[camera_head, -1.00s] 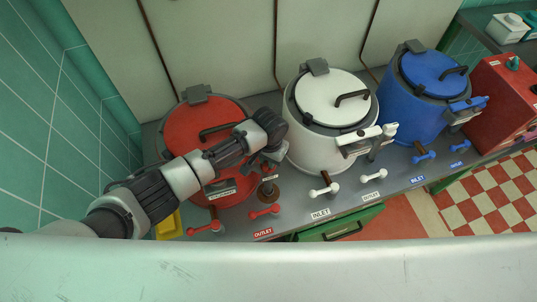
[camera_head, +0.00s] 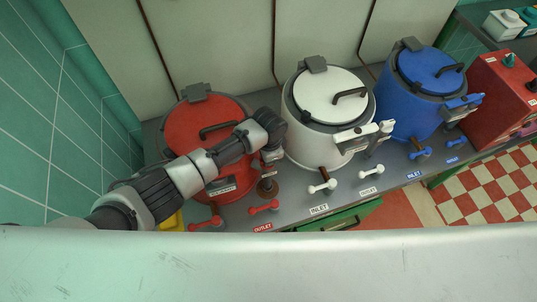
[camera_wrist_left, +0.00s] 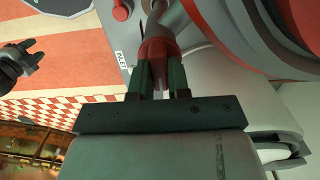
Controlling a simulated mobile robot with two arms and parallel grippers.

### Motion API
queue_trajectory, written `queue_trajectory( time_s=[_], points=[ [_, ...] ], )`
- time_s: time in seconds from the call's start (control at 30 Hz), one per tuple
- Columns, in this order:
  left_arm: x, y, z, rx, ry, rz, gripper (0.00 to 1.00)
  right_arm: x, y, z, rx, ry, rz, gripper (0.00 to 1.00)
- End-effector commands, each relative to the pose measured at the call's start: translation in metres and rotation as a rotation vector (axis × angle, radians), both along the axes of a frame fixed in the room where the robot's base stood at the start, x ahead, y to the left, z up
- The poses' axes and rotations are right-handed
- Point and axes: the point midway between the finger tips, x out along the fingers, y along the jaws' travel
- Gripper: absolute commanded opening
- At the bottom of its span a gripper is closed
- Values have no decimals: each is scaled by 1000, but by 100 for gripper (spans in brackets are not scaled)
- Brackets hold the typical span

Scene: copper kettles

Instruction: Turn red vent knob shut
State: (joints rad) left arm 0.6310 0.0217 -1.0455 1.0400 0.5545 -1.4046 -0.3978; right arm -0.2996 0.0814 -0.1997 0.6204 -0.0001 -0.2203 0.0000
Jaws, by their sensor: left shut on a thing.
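The red kettle (camera_head: 185,122) stands at the left of the counter in the head view, with my left arm reaching across it. My left gripper (camera_head: 268,168) is at the kettle's right front side, above a brown round base (camera_head: 267,187). In the left wrist view its two dark fingers (camera_wrist_left: 158,80) are shut on the red vent knob (camera_wrist_left: 157,52), a tapered red piece between them. In the head view the knob is mostly hidden by the gripper. A dark claw-like part at the left edge of the wrist view looks like my right gripper (camera_wrist_left: 18,62); its jaws are unclear.
Red handles (camera_head: 264,207) stick out at the counter front by the OUTLET label (camera_head: 263,227). A white kettle (camera_head: 312,145) stands close to the right of my left gripper, and a blue kettle (camera_head: 400,105) beyond it. A tiled wall (camera_head: 50,110) is at the left.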

Motion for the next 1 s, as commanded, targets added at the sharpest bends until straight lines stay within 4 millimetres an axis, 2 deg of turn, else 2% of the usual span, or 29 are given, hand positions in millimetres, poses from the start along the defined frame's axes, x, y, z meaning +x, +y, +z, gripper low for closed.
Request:
queue_trajectory(
  time_s=[0.57,0.6,0.73,0.77,1.0],
  points=[
    [0,-2,1,-4,-3,-36,0,0,1,0,1,0,0,42],
    [0,-2,1,-4,-3,-36,20,0,1,0,2,0,0,42],
    [0,-1,0,-3,-2,-35,40,0,2,0,3,1,-1,42],
    [0,-1,0,-3,-2,-35,43,0,2,0,3,1,-1,42],
    [0,-1,1,-2,-2,-33,43,0,2,0,3,1,-1,42]
  ],
)
